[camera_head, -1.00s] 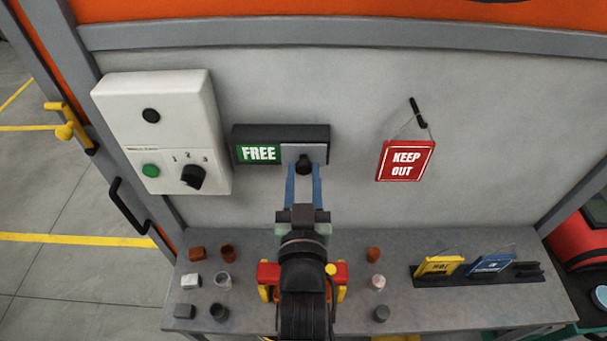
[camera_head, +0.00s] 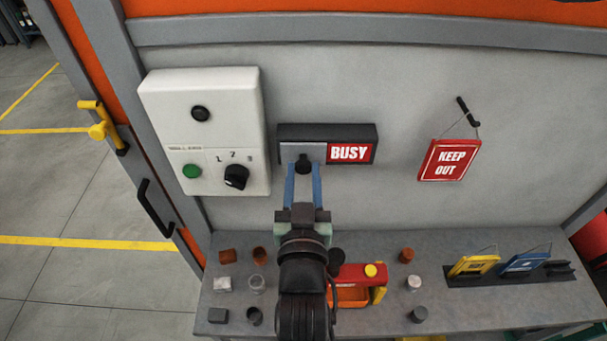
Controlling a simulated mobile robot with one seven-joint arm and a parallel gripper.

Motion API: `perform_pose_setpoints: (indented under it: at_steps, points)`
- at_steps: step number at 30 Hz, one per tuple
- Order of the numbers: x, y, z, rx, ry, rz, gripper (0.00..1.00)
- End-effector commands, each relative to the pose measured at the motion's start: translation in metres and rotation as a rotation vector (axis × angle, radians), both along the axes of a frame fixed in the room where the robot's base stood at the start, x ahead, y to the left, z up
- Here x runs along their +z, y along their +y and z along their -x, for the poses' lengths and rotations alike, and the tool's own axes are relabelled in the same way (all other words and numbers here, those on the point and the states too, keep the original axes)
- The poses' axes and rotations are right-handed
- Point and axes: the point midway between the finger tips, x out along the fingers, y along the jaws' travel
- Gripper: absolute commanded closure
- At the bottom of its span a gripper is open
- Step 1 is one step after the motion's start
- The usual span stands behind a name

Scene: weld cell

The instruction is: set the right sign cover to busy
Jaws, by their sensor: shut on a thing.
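The sign (camera_head: 326,130) is a dark box on the grey wall. Its grey sliding cover (camera_head: 317,151) sits over the left half, and the red BUSY panel (camera_head: 350,153) shows on the right half. The FREE panel is hidden behind the cover. My gripper (camera_head: 304,168) is in front of the sign, with its two blue fingers shut on the cover's dark knob (camera_head: 303,161).
A white control box (camera_head: 205,130) with a green button and a dial is just left of the sign. A red KEEP OUT sign (camera_head: 449,160) hangs from a hook on the right. The bench (camera_head: 480,310) below carries several small pots, blocks and a red toolbox (camera_head: 357,276).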

Motion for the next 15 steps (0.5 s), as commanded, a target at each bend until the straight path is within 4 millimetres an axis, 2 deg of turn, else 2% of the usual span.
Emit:
perform_pose_setpoints:
  at_steps: [2,3,7,8,15]
  points:
    - [-0.0007,0.0054,0.0002,0.011,0.002,-0.005,1.00]
    - [-0.0007,0.0054,0.0002,0.011,0.002,-0.005,0.60]
    - [-0.0007,0.0043,0.0002,0.009,0.002,-0.004,0.36]
    - [-0.0007,0.0040,0.0002,0.008,0.002,-0.004,0.34]
    - [-0.0006,0.0018,0.0004,0.004,0.001,-0.002,0.34]
